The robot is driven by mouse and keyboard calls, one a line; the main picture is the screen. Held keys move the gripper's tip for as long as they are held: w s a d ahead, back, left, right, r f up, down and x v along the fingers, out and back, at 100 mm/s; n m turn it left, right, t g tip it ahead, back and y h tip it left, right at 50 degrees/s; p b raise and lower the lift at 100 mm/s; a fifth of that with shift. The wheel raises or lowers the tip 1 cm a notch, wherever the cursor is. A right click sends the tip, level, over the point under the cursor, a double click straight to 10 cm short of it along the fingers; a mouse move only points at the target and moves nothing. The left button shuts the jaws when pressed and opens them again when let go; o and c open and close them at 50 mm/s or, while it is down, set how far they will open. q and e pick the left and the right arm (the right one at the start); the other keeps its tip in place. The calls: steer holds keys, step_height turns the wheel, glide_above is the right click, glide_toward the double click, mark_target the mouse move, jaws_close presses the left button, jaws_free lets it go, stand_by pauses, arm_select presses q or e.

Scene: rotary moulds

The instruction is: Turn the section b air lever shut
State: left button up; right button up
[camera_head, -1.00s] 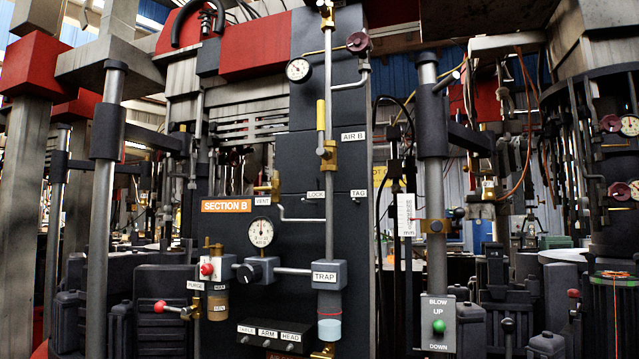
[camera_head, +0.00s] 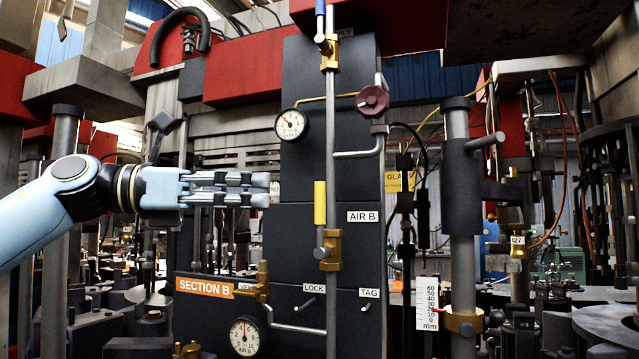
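The Section B air lever has a yellow handle (camera_head: 320,203) that stands upright, in line with the vertical pipe. It sits on a brass valve (camera_head: 331,250) left of the AIR B label (camera_head: 362,217). My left gripper (camera_head: 266,190) reaches in from the left at about the handle's height, its fingers pointing right. It appears left of the handle, with a gap between them in the picture. Its fingers look close together, but their opening is not clear from this angle. My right gripper is not in view.
A pressure gauge (camera_head: 291,124) and a dark red handwheel (camera_head: 372,101) are above the lever. A blue-handled valve (camera_head: 330,50) is higher on the pipe. LOCK and TAG pegs (camera_head: 306,304) stick out below. A grey column (camera_head: 460,230) stands to the right.

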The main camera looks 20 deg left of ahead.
mark_target(322, 194)
arm_select(q)
steer(key=p+x, duration=0.4)
steer(key=x, duration=0.5)
steer(key=shift+w+r, duration=0.1)
steer(key=shift+w, duration=0.05)
steer(key=shift+w+d, duration=0.15)
steer(key=shift+d, duration=0.2)
jaws_close()
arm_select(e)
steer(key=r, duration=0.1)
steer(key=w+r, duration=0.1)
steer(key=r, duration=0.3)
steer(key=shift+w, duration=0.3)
arm_select(q)
steer(key=shift+d, duration=0.1)
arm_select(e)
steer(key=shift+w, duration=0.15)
